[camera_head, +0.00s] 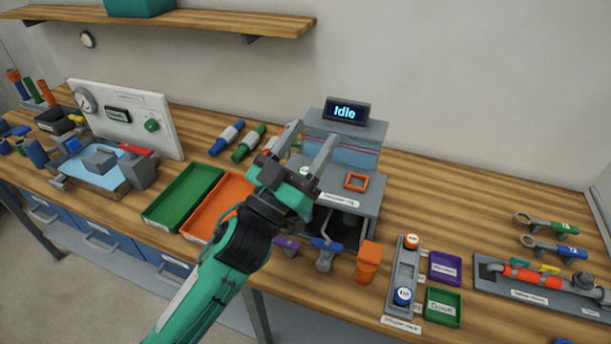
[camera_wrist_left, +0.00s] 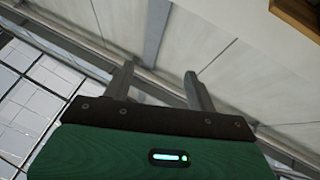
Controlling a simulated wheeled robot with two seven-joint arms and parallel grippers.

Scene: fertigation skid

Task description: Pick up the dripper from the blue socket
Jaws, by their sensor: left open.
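A grey stand (camera_head: 403,265) near the front edge, right of centre, holds two small round pieces with white tops. The near one sits in a blue ring, which looks like the blue socket (camera_head: 402,297); the white-topped piece in it looks like the dripper (camera_head: 404,292). The far one has an orange ring (camera_head: 412,241). My left gripper (camera_head: 314,132) is open and empty, raised in front of the grey machine, up and left of the stand. In the left wrist view its spread fingers (camera_wrist_left: 158,72) face wall and windows. My right gripper is not in view.
The grey machine (camera_head: 362,130) has an "Idle" display. Purple (camera_head: 445,267) and green (camera_head: 443,307) trays stand right of the stand, an orange block (camera_head: 368,262) left of it. Green (camera_head: 184,196) and orange (camera_head: 219,204) trays lie left. Bare wood is behind the small trays.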

